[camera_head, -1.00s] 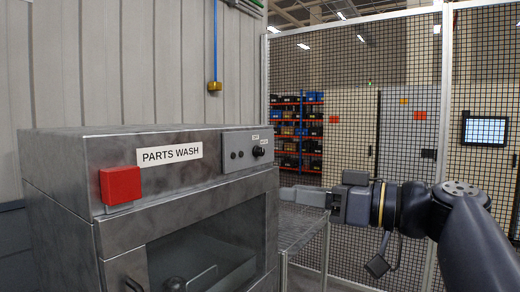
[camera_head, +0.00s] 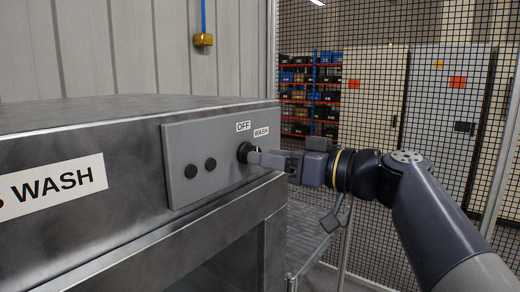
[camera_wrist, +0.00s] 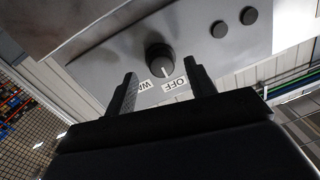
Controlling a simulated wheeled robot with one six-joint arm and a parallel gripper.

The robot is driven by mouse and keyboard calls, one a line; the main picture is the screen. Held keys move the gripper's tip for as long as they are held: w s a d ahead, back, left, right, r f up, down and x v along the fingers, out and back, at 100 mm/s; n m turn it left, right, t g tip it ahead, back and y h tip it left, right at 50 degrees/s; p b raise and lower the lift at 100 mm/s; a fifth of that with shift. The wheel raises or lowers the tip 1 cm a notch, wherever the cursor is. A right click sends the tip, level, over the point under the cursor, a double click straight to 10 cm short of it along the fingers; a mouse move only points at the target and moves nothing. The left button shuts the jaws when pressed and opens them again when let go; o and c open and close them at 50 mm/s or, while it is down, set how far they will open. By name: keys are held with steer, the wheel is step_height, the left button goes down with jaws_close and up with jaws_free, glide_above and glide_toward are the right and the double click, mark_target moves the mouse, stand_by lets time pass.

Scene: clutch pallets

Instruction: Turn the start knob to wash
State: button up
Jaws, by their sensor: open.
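The start knob (camera_head: 243,152) is a round black dial on the grey control plate of the parts washer. The OFF label (camera_head: 243,126) and the WASH label (camera_head: 261,132) sit by it. In the wrist view the knob (camera_wrist: 160,60) has a white mark pointing toward the OFF label (camera_wrist: 174,85). The WASH label (camera_wrist: 143,87) is partly covered by a finger. My gripper (camera_head: 262,158) is close to the knob from the right. In the wrist view its fingers (camera_wrist: 160,88) are apart with nothing between their tips, and the knob lies just beyond them.
Two black buttons (camera_head: 200,168) sit left of the knob on the plate (camera_head: 222,150). The washer's metal top (camera_head: 120,115) is clear. Mesh fencing (camera_head: 440,40) and a shelf with bins (camera_head: 310,95) stand behind. A metal table (camera_head: 305,235) is right of the washer.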

mark_target(244, 148)
steer(key=shift+x, duration=1.25)
steer(key=shift+s, duration=0.1)
steer(key=c, duration=1)
steer(key=shift+o, duration=0.2)
steer(key=shift+f+m+t+b, duration=0.1)
steer(key=shift+m+t+b, duration=0.4)
steer(key=shift+m+b, duration=3.5)
steer(key=m+p, duration=0.4)
steer(key=shift+m, duration=0.3)
